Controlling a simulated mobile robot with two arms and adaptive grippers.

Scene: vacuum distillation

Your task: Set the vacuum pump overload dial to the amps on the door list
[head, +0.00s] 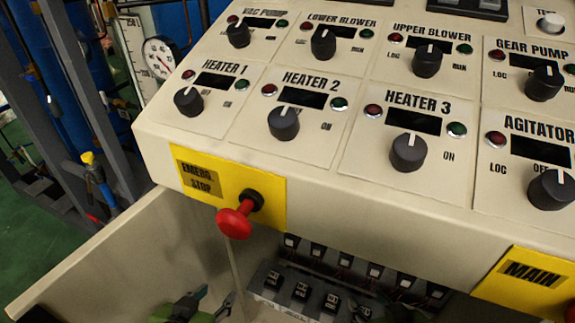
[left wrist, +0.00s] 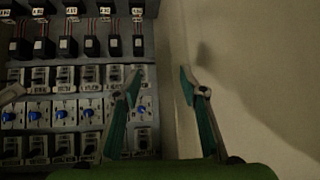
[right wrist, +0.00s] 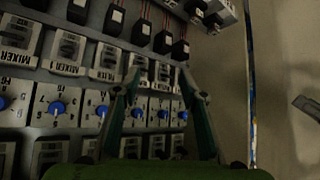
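Overload units with blue dials fill a row in the cabinet. In the left wrist view, a blue dial (left wrist: 143,111) at the row's right end is partly behind a finger; in the right wrist view, a blue dial (right wrist: 58,108) shows large. I cannot tell which dial is the vacuum pump's. My left gripper (left wrist: 160,78) is open and empty, in front of the row's right end beside the side wall; its green top shows in the head view (head: 213,298). My right gripper (right wrist: 160,78) is open and empty before the row. The door list is not readable in any view.
The sloping control panel (head: 250,112) overhangs the cabinet. A red emergency stop knob (head: 236,221) sticks out above my left gripper. The pale cabinet side wall (left wrist: 240,60) stands close right of my left gripper. Black wired modules (right wrist: 143,32) sit above the dials.

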